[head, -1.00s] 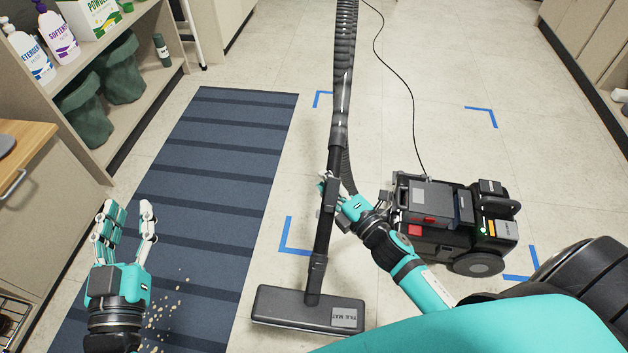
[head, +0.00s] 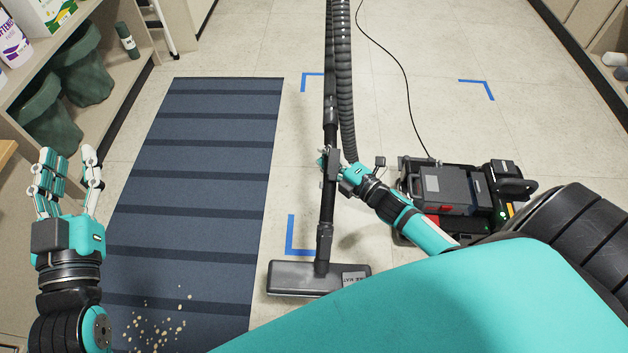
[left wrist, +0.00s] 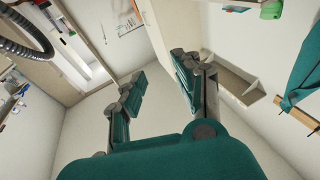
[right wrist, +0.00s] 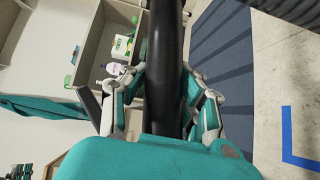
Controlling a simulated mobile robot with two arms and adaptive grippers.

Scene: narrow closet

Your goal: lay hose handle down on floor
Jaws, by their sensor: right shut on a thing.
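The hose handle is a black wand (head: 327,210) with a ribbed grey hose (head: 343,80) and a flat floor head (head: 300,278) at its lower end. My right gripper (head: 333,170) is shut on the wand at mid-length. In the right wrist view the wand (right wrist: 165,60) runs between my fingers. The floor head is at the floor beside the mat, partly hidden by my arm; I cannot tell whether it touches. My left gripper (head: 68,185) is open and empty at the left, fingers pointing up.
The vacuum body (head: 450,200) stands on the right, with a black cord (head: 405,80) running back from it. A striped blue mat (head: 200,160) with crumbs (head: 160,325) lies left of the wand. Shelves line the left.

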